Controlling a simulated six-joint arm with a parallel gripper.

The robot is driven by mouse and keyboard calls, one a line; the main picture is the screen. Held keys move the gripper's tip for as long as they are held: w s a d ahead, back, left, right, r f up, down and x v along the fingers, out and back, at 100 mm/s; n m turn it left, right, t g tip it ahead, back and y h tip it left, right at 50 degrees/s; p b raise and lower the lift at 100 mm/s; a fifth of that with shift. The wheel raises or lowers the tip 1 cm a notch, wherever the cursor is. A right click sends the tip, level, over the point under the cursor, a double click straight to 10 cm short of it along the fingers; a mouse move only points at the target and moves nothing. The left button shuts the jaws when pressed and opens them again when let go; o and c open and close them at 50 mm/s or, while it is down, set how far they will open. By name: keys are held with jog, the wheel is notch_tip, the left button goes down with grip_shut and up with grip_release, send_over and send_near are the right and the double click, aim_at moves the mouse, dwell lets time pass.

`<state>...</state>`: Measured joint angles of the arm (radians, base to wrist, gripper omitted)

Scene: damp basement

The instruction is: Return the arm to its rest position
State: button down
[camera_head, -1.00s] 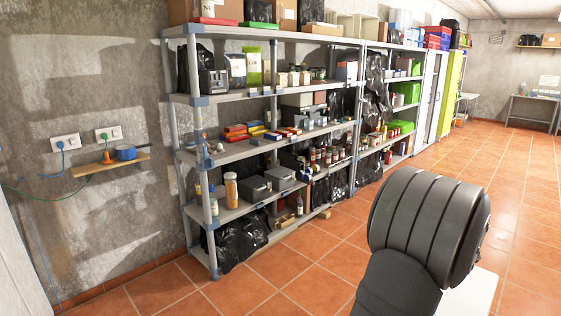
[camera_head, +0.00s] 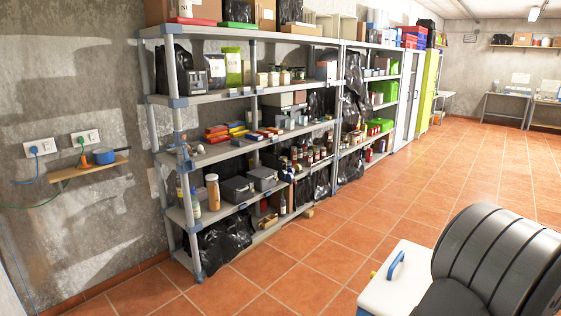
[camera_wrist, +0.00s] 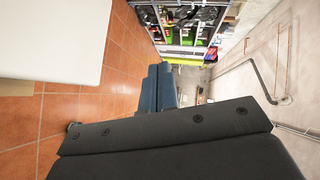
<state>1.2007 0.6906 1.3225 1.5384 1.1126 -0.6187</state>
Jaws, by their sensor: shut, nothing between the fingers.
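My gripper (camera_wrist: 159,70) shows in the wrist view, its two dark blue-grey fingers together and nothing between them. Its wide black body fills the bottom of that view. The fingers point toward the far end of the room, clear of any object. In the head view a thick, dark ribbed part of my arm (camera_head: 500,262) is at the lower right, and my gripper is not visible there.
A grey shelving unit (camera_head: 255,94) full of boxes, bottles and bags stands along the wall. A white surface with a blue handle (camera_head: 397,265) is beside my arm. The tiled floor (camera_head: 400,195) is largely open. A small wall shelf (camera_head: 75,172) holds a blue pot.

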jog(key=s+d+f+m+t, duration=0.1)
jog(key=s+d+m+t, duration=0.2)
jog(key=s+d, duration=0.4)
jog(key=shift+s+d+f, duration=0.15)
jog(key=shift+f, duration=0.05)
